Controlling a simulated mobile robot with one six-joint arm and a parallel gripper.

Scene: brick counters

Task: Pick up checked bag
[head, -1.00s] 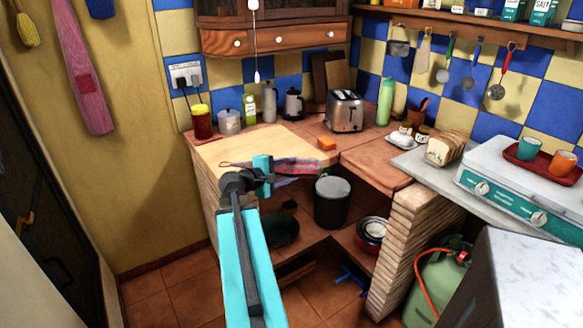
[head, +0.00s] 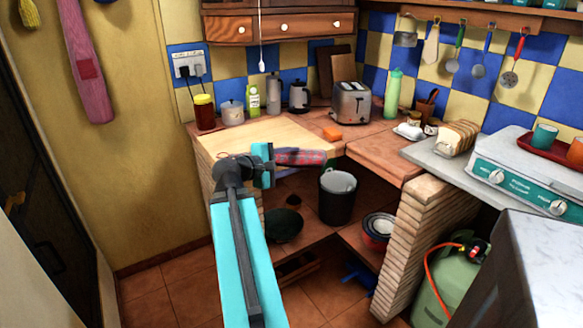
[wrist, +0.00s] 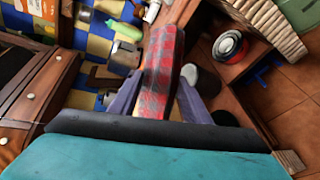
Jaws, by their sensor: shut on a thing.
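The checked bag (head: 300,157) is a long, red and grey plaid item. In the head view it sticks out to the right of my gripper (head: 272,166), near the front edge of the wooden counter. In the wrist view the checked bag (wrist: 165,70) lies between the two dark fingers of my gripper (wrist: 158,92), pointing away from the camera. My gripper is shut on it. The end of the bag nearest my gripper is partly hidden. In the head view I cannot tell how far it is above the counter.
A dark bin (head: 337,200) stands below on the lower shelf. A brick pillar (head: 420,230) stands to the right.

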